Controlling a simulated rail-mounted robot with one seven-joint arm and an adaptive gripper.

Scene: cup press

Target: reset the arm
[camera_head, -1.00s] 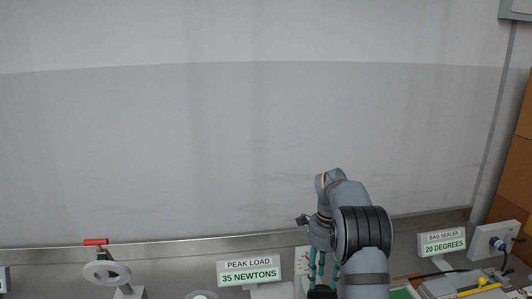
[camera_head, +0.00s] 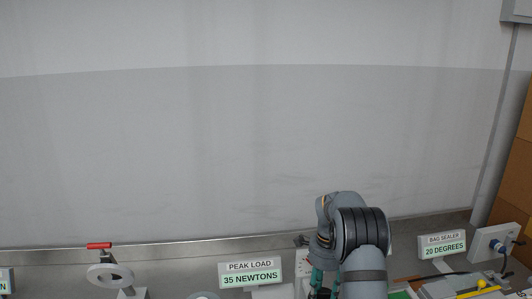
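My arm rises at the lower right of the middle in the head view, its wrist bent over and pointing down. My gripper (camera_head: 322,285) hangs below the wrist, with teal parts showing at the bottom edge of the picture. Its fingertips are cut off by the frame and partly behind my arm, so I cannot see whether it is open or holds anything.
A "PEAK LOAD 35 NEWTONS" sign (camera_head: 250,273) stands left of my arm. A press with a red handle (camera_head: 99,246) is further left. A "BAG SEALER 20 DEGREES" sign (camera_head: 442,246) and a wall socket box (camera_head: 493,243) are right. Brown boxes (camera_head: 513,200) stand far right.

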